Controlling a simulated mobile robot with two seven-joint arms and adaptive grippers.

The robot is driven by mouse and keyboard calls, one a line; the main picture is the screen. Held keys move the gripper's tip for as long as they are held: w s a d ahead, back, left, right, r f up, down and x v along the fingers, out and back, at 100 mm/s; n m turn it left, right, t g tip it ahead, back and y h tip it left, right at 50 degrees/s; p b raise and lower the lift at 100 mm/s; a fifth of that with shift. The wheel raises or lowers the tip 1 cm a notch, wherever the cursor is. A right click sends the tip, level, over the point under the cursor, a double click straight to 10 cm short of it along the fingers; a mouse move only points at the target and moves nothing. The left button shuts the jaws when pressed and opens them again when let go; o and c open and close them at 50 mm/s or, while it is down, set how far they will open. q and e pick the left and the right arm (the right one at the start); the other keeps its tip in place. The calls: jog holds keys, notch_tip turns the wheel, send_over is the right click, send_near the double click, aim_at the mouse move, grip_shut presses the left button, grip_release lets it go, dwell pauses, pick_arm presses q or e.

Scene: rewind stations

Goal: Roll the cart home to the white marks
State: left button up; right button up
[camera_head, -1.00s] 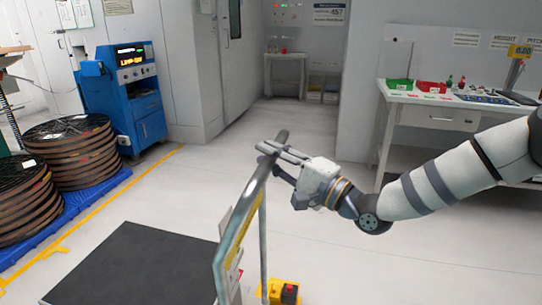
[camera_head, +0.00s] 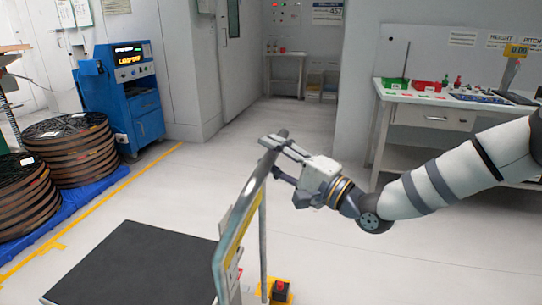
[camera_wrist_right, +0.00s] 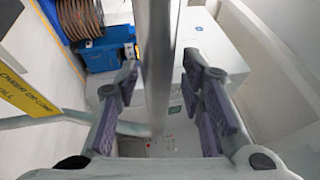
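The cart has a dark flat deck (camera_head: 140,265) at the lower left of the head view. Its upright grey tube handle (camera_head: 245,205) carries a yellow label and also shows in the wrist view (camera_wrist_right: 158,65). My right gripper (camera_head: 272,157) is at the top of the handle, one finger on each side of the tube. In the right wrist view, gaps show between the tube and both finger pads (camera_wrist_right: 165,110), so it is open around the handle. No white floor marks can be made out. My left gripper is not in view.
Cable-like reels (camera_head: 70,150) stand on a blue pallet (camera_head: 95,197) at left, beside a blue machine (camera_head: 125,95). A yellow floor line (camera_head: 85,225) runs past them. A white bench (camera_head: 395,130) stands at right. A yellow-and-red item (camera_head: 280,291) sits behind the handle. Floor ahead is clear.

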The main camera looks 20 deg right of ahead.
jog(key=v, duration=1.2)
jog(key=s+a+f+n+g+h+p, duration=0.1)
jog(key=s+a+f+n+g+h, duration=0.25)
jog(key=f, duration=0.75)
jog(key=s+a+f+g+h+p, duration=0.1)
jog(key=s+a+f+g, duration=0.2)
jog(key=s+f+g, duration=0.5)
pick_arm(q)
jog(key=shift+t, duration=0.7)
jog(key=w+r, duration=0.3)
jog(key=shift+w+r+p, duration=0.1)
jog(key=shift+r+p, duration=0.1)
jog(key=shift+p, duration=0.2)
pick_arm(e)
jog(key=s+d+f+n+g+h, duration=0.1)
jog(key=s+f, duration=0.3)
jog(key=s, duration=0.6)
jog(key=s+d+f+n+g+h, duration=0.1)
jog(key=s+f+n+g+h, duration=0.2)
jog(key=s, duration=0.7)
jog(key=s+d+f+n+g+h, duration=0.2)
jog(key=s+f+n+g, duration=0.2)
jog(key=s, duration=0.6)
jog(key=shift+f, duration=0.45)
